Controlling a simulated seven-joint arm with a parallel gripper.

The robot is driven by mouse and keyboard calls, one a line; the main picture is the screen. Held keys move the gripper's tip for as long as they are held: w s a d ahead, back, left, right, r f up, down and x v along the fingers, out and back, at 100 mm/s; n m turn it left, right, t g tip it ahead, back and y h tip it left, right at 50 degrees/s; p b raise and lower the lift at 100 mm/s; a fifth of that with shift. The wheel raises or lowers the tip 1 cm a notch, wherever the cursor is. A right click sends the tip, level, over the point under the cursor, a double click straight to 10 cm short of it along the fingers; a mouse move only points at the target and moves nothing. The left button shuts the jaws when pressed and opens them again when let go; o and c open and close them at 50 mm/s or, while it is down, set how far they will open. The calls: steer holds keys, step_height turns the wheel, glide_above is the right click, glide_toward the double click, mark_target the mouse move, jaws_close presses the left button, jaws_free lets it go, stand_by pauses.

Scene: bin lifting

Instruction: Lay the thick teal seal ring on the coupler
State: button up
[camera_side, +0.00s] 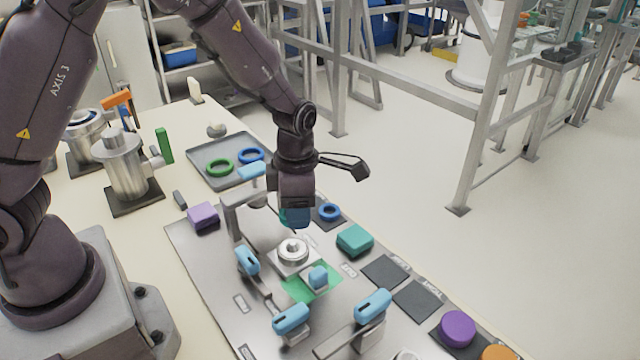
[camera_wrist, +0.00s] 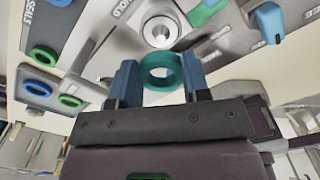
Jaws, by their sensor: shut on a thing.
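The thick teal seal ring (camera_wrist: 161,72) is held between the two blue fingers of my gripper (camera_wrist: 161,80) in the wrist view. The ring's opening shows clear between the fingers. The coupler (camera_side: 292,250) is a round silver metal piece with a raised centre, standing on the fixture plate. It also shows in the wrist view (camera_wrist: 160,31), just past the ring. The ring appears apart from the coupler.
A grey tray (camera_side: 205,180) holds a green ring (camera_side: 220,168) and a blue ring (camera_side: 251,155). Another blue ring (camera_side: 329,212) lies on a dark pad. Light-blue-topped clamps (camera_side: 247,261) surround the coupler. A teal block (camera_side: 355,240) and a purple block (camera_side: 203,216) sit nearby.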

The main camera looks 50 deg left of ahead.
mark_target(298, 244)
steer(key=shift+s+a+f+n, duration=0.15)
steer(key=shift+f+n, duration=0.15)
steer(key=shift+n, duration=0.3)
steer(key=shift+f, duration=2.35)
steer(key=shift+f, duration=0.95)
stand_by(0.5)
steer(key=o, duration=1.4)
steer(key=shift+o, duration=0.2)
steer(key=shift+r, duration=4)
